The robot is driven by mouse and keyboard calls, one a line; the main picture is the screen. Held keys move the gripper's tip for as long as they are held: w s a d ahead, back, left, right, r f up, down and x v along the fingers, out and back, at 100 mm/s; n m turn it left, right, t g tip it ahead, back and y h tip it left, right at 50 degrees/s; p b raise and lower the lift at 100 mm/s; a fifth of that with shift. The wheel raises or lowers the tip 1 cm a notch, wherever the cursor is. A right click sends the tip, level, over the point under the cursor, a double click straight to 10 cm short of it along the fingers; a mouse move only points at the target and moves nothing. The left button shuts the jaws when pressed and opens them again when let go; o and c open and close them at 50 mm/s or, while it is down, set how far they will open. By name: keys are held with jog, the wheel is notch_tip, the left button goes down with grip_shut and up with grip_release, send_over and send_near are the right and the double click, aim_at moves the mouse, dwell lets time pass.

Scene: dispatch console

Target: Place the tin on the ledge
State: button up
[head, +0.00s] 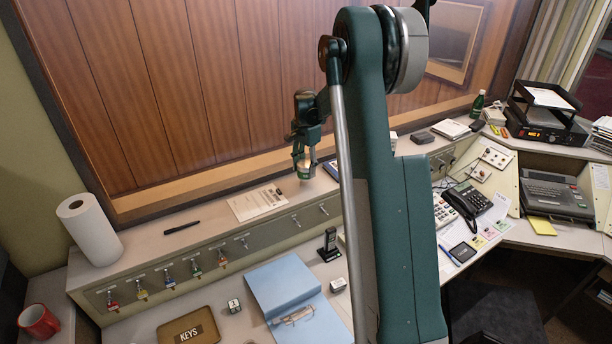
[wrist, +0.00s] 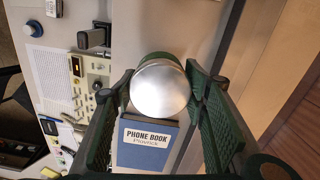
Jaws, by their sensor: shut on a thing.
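My gripper (head: 306,160) is shut on the tin (head: 304,171), with one finger on each side of it. In the wrist view the tin (wrist: 160,88) shows a round silver top and a bit of green side between the fingers. In the head view it appears upright over the ledge (head: 150,245), the long raised shelf below the wood panelling. I cannot tell whether its base touches the ledge. A blue phone book (wrist: 150,142) lies below and beside the tin in the wrist view, partly hidden by it.
On the ledge lie a paper sheet (head: 257,202) and a black pen (head: 181,227); a paper towel roll (head: 90,232) stands at left. Below are key hooks, a blue binder (head: 283,285) and a keys box (head: 190,328). A phone (head: 468,202) is at right. Bare ledge lies around the pen.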

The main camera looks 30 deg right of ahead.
aim_at(306, 175)
jog(key=shift+f, duration=1.9)
jog(key=shift+f, duration=0.15)
jog(key=o, duration=1)
notch_tip(306, 175, up, 12)
jog(key=shift+r, duration=0.2)
